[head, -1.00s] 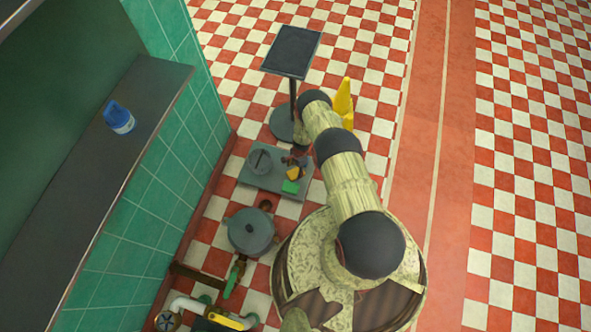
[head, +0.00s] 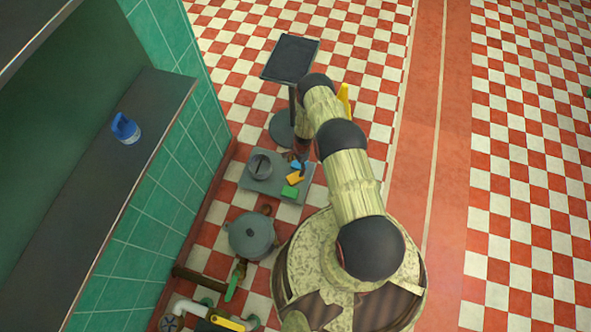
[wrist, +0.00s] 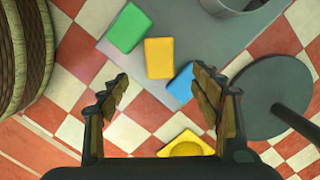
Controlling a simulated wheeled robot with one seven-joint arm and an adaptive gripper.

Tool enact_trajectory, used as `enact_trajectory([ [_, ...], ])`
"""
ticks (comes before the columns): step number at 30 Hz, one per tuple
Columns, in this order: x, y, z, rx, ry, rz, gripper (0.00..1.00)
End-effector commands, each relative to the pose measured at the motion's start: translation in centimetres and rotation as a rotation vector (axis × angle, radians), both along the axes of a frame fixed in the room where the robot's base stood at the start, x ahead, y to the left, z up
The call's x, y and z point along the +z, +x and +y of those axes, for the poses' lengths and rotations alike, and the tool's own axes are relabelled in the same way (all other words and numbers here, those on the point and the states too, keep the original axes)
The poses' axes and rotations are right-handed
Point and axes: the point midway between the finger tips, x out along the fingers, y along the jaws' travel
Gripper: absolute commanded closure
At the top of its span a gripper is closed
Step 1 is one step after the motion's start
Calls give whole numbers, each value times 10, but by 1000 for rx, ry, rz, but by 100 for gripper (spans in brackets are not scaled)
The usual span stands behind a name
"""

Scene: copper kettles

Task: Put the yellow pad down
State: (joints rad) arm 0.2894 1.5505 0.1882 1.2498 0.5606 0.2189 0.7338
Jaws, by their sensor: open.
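The yellow pad (head: 296,177) lies on the grey board (head: 262,184) on the floor, between the green pad (head: 289,192) and the blue pad (head: 296,164). In the wrist view the yellow pad (wrist: 159,58) lies flat near the board's edge, beyond my fingertips and touching neither finger. The green pad (wrist: 127,32) is at its upper left and the blue pad (wrist: 182,84) at its lower right. My gripper (wrist: 160,82) is open and empty above the board. In the head view my arm hides most of the gripper.
A round grey pot (head: 260,165) stands on the board's left part. A stand with a dark tilted panel (head: 290,58) rises behind. A lidded grey pot (head: 251,236) stands nearer. A yellow object (head: 344,100) is partly behind my arm. A tiled counter borders the left; checkered floor is clear at right.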

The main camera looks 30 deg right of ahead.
Motion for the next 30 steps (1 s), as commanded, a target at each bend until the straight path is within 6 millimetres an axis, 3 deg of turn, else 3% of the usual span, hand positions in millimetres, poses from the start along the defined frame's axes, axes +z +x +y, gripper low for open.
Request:
enact_trajectory([
  [3, 21, 1, -2, 0, 0, -1, 36],
  [9, 37, 2, -4, 3, 0, -1, 36],
  [11, 45, 7, -4, 12, 0, -9, 36],
  [14, 75, 28, -5, 49, 0, -30, 36],
  [17, 125, 56, -3, 115, -1, -63, 36],
  [21, 207, 90, 3, 223, -5, -113, 36],
  [25, 284, 112, 12, 328, -13, -156, 36],
  [30, 383, 124, 26, 461, -30, -210, 36],
])
